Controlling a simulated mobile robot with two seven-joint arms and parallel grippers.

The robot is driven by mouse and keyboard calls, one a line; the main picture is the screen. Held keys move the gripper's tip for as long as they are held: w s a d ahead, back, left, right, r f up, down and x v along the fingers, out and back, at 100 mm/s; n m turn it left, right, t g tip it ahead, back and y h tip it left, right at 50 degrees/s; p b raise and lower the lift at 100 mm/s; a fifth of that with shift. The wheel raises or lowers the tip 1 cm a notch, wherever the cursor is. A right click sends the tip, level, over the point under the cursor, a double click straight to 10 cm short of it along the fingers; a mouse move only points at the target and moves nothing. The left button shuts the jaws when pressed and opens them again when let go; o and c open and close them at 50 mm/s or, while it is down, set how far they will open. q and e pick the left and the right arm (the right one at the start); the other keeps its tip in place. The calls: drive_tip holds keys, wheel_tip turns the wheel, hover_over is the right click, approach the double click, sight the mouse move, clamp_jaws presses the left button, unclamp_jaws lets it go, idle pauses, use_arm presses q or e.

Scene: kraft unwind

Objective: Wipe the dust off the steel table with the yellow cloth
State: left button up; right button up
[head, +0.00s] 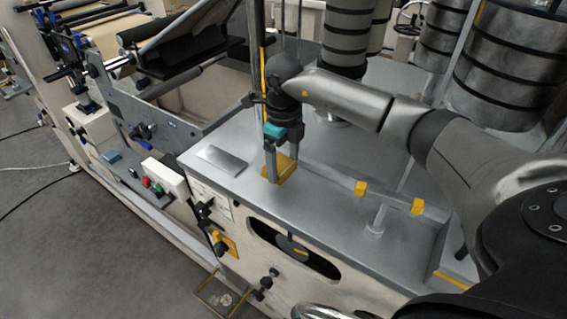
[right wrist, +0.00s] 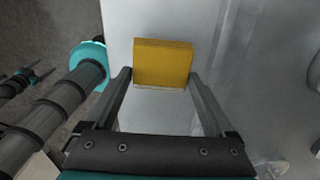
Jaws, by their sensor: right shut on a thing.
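The yellow cloth (head: 284,170) is a small folded block at the steel table's top, near its front edge. My right gripper (head: 284,174) reaches down over it and is shut on it. In the right wrist view the cloth (right wrist: 164,62) sits between the two fingertips of the right gripper (right wrist: 162,80). The steel table (head: 330,225) is grey and smooth. Faint paler patches show on its surface, but I cannot clearly tell dust from reflections. My left gripper is not in view.
A flat metal plate (head: 222,160) lies on the table left of the cloth. Yellow-marked fittings (head: 361,188) and a short post (head: 376,222) stand to the right. Large banded rollers (head: 346,35) rise behind. A control box (head: 165,178) with buttons is at the left.

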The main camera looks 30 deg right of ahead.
drive_tip(key=shift+r+p, duration=0.6)
drive_tip(key=shift+r, duration=0.55)
drive_tip(key=shift+r, duration=0.1)
drive_tip(key=shift+r+p, duration=1.25)
drive_tip(key=shift+r, duration=0.2)
